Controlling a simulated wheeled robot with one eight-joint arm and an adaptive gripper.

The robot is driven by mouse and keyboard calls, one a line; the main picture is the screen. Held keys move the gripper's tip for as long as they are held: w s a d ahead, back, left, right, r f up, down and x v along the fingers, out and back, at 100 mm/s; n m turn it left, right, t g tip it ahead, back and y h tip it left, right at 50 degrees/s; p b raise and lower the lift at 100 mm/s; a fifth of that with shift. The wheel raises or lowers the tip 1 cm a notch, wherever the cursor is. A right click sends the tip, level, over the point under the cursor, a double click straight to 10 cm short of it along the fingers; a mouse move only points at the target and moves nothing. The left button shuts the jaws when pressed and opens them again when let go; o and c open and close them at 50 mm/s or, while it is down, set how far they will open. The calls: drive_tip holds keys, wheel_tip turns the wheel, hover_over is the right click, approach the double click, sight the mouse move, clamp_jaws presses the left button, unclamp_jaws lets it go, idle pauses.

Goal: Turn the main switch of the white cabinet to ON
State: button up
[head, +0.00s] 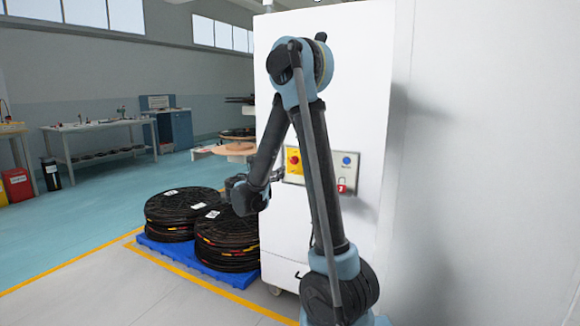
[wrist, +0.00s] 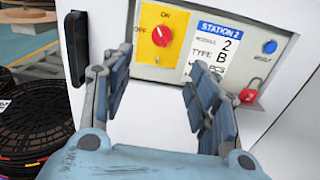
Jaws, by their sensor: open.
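The white cabinet (head: 365,100) stands upright in the head view, partly behind my arm. Its main switch is a red knob (wrist: 162,36) on a yellow plate, also visible in the head view (head: 293,160). The plate reads ON at the top and OFF at the left. I cannot tell surely which way the knob points. My gripper (wrist: 158,70) is open and empty, its two fingers spread below the switch panel in the wrist view. The knob lies beyond the fingertips, apart from them. In the head view my gripper (head: 238,184) is at the cabinet's left, partly hidden by my arm.
On the panel, right of the switch, are a Station 2 label (wrist: 214,52), a blue button (wrist: 270,47) and a red padlock (wrist: 249,94). A black handle (wrist: 76,45) is on the left. Black reels (head: 228,235) sit on a blue pallet (head: 190,262) beside the cabinet.

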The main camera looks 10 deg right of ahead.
sight(292, 162)
drive_tip(key=shift+n, duration=0.9)
drive_tip(key=x, duration=1.6)
drive_tip(key=shift+w+d, duration=0.2)
drive_tip(key=shift+d, duration=0.05)
drive_tip(key=shift+c, duration=0.5)
drive_tip(key=c, duration=0.9)
drive_tip(key=shift+a, duration=0.1)
drive_tip(key=shift+c, duration=0.3)
